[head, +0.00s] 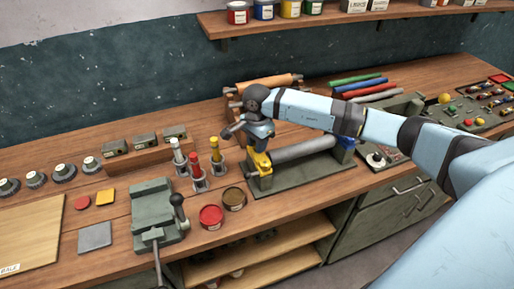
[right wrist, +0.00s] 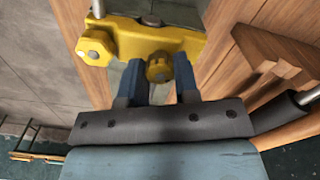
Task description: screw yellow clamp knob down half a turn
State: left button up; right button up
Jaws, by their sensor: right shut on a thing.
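The yellow clamp (head: 261,168) sits at the left end of a grey roller (head: 305,149) on a dark green base (head: 300,178). In the right wrist view the yellow clamp (right wrist: 160,42) spans the top, with the yellow clamp knob (right wrist: 159,66) between the fingertips. My right gripper (head: 259,146) reaches the clamp from above and is shut on the knob; its blue fingers (right wrist: 160,80) show on both sides of it. A second yellow knob (right wrist: 94,48) shows at the clamp's left, outside the fingers. The gripper hides the knob in the head view. My left gripper is not in view.
A blue clamp (head: 345,143) stands at the roller's right end. Red and yellow-topped tools (head: 216,152) stand close left of my right gripper. Open cans (head: 211,216) and a green vise (head: 153,213) are in front. A wooden roller rack (head: 266,84) lies behind.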

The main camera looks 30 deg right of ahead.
jog(key=shift+f+m+b, duration=0.1)
jog(key=shift+m+b, duration=0.5)
jog(key=shift+m, duration=0.4)
jog(key=m+b, duration=0.2)
jog(key=m, duration=0.1)
jog(key=shift+m, duration=0.4)
jog(key=m+b, duration=0.2)
jog(key=m, duration=0.2)
jog(key=m+b, duration=0.1)
jog(key=m, duration=0.4)
jog(key=shift+w, duration=0.1)
jog(key=m+b, duration=0.1)
jog(key=m, duration=0.2)
jog(key=shift+m, duration=0.3)
jog(key=m, duration=0.4)
jog(key=shift+b, duration=0.3)
jog(key=m, duration=0.4)
jog(key=shift+d+m, duration=0.1)
jog(key=shift+m, duration=0.3)
jog(key=shift+r+m, duration=0.2)
jog(key=shift+m, duration=1.1)
